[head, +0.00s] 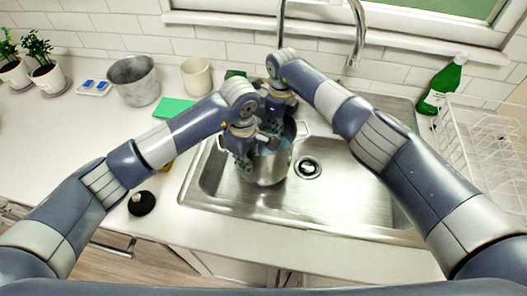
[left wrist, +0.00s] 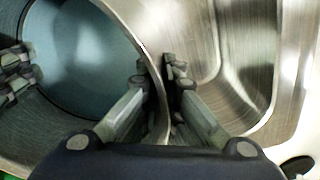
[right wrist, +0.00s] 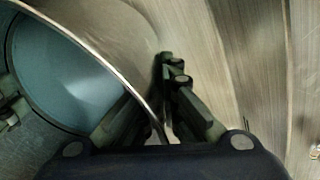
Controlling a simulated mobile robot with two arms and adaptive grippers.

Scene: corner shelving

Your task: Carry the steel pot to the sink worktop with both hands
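The steel pot (head: 268,172) is upright, inside or just above the left part of the steel sink (head: 345,205); I cannot tell if it touches the floor. Its inside looks blue. My left gripper (head: 243,158) is on its near left rim. In the left wrist view the fingers (left wrist: 156,78) straddle the pot wall (left wrist: 150,75), one inside and one outside, closed on it. My right gripper (head: 279,122) is at the far rim. In the right wrist view its fingers (right wrist: 160,85) also close around the pot wall (right wrist: 125,75). The arms hide part of the rim.
The faucet (head: 357,40) rises behind the sink. A green bottle (head: 440,86) and white dish rack (head: 485,145) stand right. A metal bucket (head: 134,82), white cup (head: 196,77), green sponge or cloth (head: 173,108) and potted plants (head: 45,72) stand left. A black-knobbed item (head: 141,203) lies at front left.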

